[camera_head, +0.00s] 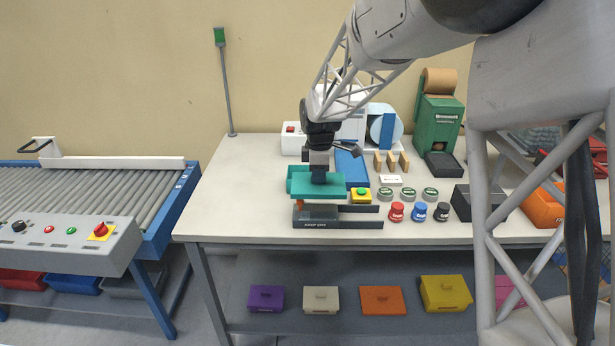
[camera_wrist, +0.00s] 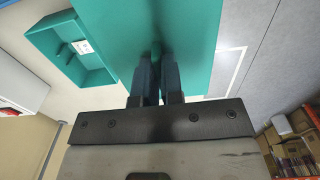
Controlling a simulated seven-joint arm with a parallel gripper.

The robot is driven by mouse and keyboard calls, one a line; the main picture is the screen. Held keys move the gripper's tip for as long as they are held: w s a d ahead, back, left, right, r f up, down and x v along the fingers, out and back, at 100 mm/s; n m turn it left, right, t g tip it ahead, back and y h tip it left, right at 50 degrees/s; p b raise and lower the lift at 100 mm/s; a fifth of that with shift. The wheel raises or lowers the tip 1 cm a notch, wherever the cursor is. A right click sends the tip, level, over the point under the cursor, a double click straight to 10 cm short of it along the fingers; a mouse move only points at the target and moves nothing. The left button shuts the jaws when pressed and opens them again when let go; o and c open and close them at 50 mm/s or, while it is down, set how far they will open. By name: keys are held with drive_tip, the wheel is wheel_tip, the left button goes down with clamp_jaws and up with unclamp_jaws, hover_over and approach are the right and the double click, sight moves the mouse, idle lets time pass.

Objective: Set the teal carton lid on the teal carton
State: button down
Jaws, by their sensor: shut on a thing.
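My gripper (camera_head: 319,176) is shut on the teal carton lid (camera_head: 325,188), pinching a raised part at its middle. In the wrist view the fingers (camera_wrist: 158,62) meet the lid (camera_wrist: 190,35), a broad flat teal panel. The teal carton (camera_wrist: 42,42) shows at the upper left of the wrist view as an open box with a small white label inside. The lid appears apart from it there. In the head view the two teal shapes overlap, and I cannot tell clearly where the carton's edge ends.
A yellow block with a green button (camera_head: 360,195) and several small round tins stand to the right. A blue panel (camera_head: 350,165) lies behind. The table's left part (camera_head: 235,190) is clear.

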drive_tip(key=shift+w, duration=0.15)
drive_tip(key=w+a+f, duration=0.1)
drive_tip(key=w+a, duration=0.2)
drive_tip(key=w, duration=1.1)
drive_tip(key=shift+w+a+f, duration=0.15)
drive_tip(key=shift+w, duration=0.15)
drive_tip(key=shift+w, duration=0.1)
drive_tip(key=shift+w+a+f, duration=0.1)
drive_tip(key=shift+w+f, duration=0.05)
drive_tip(key=shift+f, duration=0.75)
drive_tip(key=shift+w+f, duration=0.15)
drive_tip(key=shift+f, duration=0.75)
drive_tip(key=shift+f, duration=0.6)
drive_tip(key=c, duration=1.3)
unclamp_jaws()
drive_tip(key=shift+o, duration=0.2)
wheel_tip(320, 180, up, 13)
